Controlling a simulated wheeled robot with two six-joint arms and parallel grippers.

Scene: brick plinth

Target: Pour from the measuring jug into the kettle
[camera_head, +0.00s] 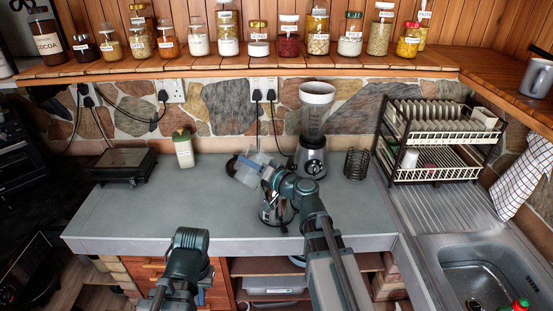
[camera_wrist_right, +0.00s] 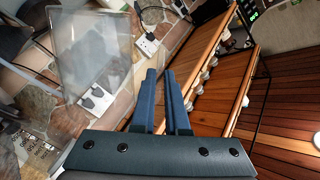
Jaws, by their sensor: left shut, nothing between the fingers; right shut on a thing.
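The clear measuring jug (camera_head: 251,166) is tilted in the head view, above and left of the kettle. It also shows in the right wrist view (camera_wrist_right: 92,50), beside the fingers. My right gripper (camera_head: 268,168) is shut on the jug; its fingers (camera_wrist_right: 160,98) look close together, and the exact grip is hard to see. The shiny metal kettle (camera_head: 268,215) stands on the counter below, largely hidden by my right gripper and wrist. I cannot tell whether liquid is flowing. My left gripper (camera_head: 190,238) is shut and empty, low at the counter's front edge.
A blender (camera_head: 312,152) stands close behind the right wrist, with a dark wire holder (camera_head: 357,163) beside it. A green-lidded jar (camera_head: 183,150) and a black appliance (camera_head: 124,164) stand left. A dish rack (camera_head: 437,145) and sink (camera_head: 482,272) are right. The counter's left front is clear.

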